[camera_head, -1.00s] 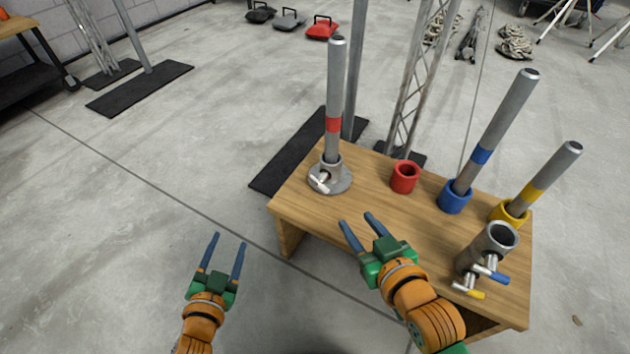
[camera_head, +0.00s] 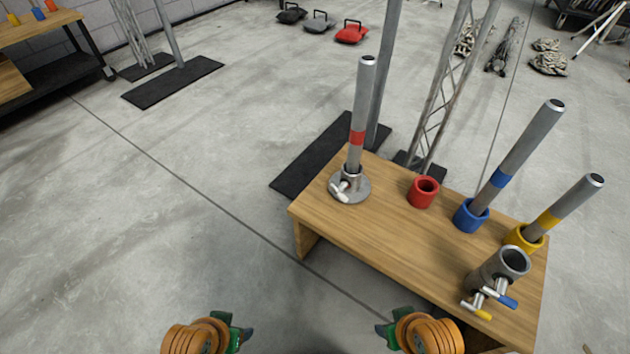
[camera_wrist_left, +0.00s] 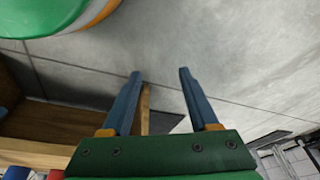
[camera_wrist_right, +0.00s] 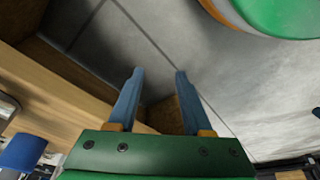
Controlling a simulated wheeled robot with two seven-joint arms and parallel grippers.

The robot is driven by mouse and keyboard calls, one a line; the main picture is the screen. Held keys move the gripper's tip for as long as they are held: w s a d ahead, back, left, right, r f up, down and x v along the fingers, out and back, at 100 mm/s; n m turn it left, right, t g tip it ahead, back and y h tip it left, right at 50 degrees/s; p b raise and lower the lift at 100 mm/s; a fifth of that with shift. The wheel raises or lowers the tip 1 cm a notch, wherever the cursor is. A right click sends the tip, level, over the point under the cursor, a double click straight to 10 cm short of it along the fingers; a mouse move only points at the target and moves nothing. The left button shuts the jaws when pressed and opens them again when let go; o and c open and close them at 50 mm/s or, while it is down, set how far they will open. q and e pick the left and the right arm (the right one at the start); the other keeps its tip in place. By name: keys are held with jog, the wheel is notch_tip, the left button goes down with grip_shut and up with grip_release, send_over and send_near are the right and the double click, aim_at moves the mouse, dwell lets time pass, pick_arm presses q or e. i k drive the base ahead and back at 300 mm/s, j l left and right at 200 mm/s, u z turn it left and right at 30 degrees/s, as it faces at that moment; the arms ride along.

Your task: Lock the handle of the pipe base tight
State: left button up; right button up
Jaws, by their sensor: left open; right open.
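The round metal pipe base (camera_head: 352,192) sits at the left end of the wooden table. A grey pipe with a red band (camera_head: 361,115) stands upright in it. Its white-tipped handle (camera_head: 341,190) sticks out at the base's lower left. My left gripper (camera_head: 246,335) is at the bottom of the head view, left of the table; its blue fingers are apart and empty in the left wrist view (camera_wrist_left: 160,73). My right gripper (camera_head: 383,331) is low in front of the table; its fingers are apart and empty in the right wrist view (camera_wrist_right: 158,73). Neither touches the base.
The wooden table (camera_head: 390,235) also holds an empty red cup (camera_head: 423,192), a blue cup (camera_head: 471,216) and a yellow cup (camera_head: 523,238) with leaning pipes, and a metal clamp tube (camera_head: 498,272) with blue and yellow handles. A truss (camera_head: 440,85) stands behind.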

aim_at(340, 190)
jog(key=i+j+z, duration=0.1)
jog(key=j+z, duration=1.2)
jog(key=j, duration=0.15)
jog(key=k+j+z, duration=0.15)
jog(key=j+z, duration=0.3)
jog(key=k+j+z, duration=0.2)
jog(key=j+z, duration=0.25)
jog(key=k+j+z, duration=0.25)
jog(key=z, duration=0.2)
jog(key=k+j+z, duration=0.3)
jog(key=z, duration=0.15)
jog(key=k+j+z, duration=0.15)
jog(key=k+z, duration=0.3)
jog(key=i, duration=0.15)
